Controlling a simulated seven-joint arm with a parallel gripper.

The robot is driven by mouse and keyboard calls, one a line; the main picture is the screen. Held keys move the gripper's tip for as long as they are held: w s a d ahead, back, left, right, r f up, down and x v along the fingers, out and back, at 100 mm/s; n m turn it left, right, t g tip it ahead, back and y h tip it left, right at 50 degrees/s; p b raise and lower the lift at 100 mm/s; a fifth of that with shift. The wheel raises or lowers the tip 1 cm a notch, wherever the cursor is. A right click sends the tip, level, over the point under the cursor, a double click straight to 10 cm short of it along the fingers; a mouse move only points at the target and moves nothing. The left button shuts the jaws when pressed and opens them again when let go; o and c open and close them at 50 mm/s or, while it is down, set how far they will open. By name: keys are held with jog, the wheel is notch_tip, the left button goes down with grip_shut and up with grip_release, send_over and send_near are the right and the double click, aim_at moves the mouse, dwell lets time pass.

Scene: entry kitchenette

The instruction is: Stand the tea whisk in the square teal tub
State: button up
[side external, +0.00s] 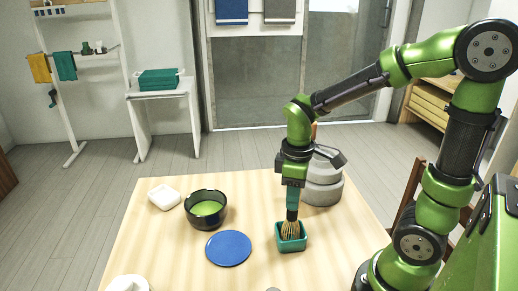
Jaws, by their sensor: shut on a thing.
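The tea whisk (290,227) has pale tan tines that flare downward, and it is upright. The square teal tub (291,245) stands on the table near its front right. The tines are at the tub's opening and their lower ends appear to be inside it; I cannot tell whether they touch the bottom. My gripper (293,196) points straight down above the tub and is shut on the upper part of the whisk. The whisk's handle is mostly hidden by the gripper.
A dark bowl with green inside (206,209), a blue disc (228,248) and a white dish (164,197) lie left of the tub.

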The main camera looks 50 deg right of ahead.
jog(key=o, duration=1)
jog(key=shift+f, duration=0.1)
jog(key=shift+o, duration=0.2)
notch_tip(320, 180, up, 12)
jog(key=shift+f, duration=0.1)
jog(key=shift+s+r, duration=0.1)
jog(key=shift+r, duration=0.1)
jog(key=s+a+m+t, duration=0.1)
jog(key=m+t, duration=0.1)
jog(key=m, duration=0.1)
jog(key=s+a+m+t+y, duration=0.1)
jog(key=a+m+t, duration=0.1)
jog(key=s+a+f+m+t+y, duration=0.1)
jog(key=m+t, duration=0.2)
jog(key=shift+a+m, duration=0.3)
jog(key=shift+a, duration=0.05)
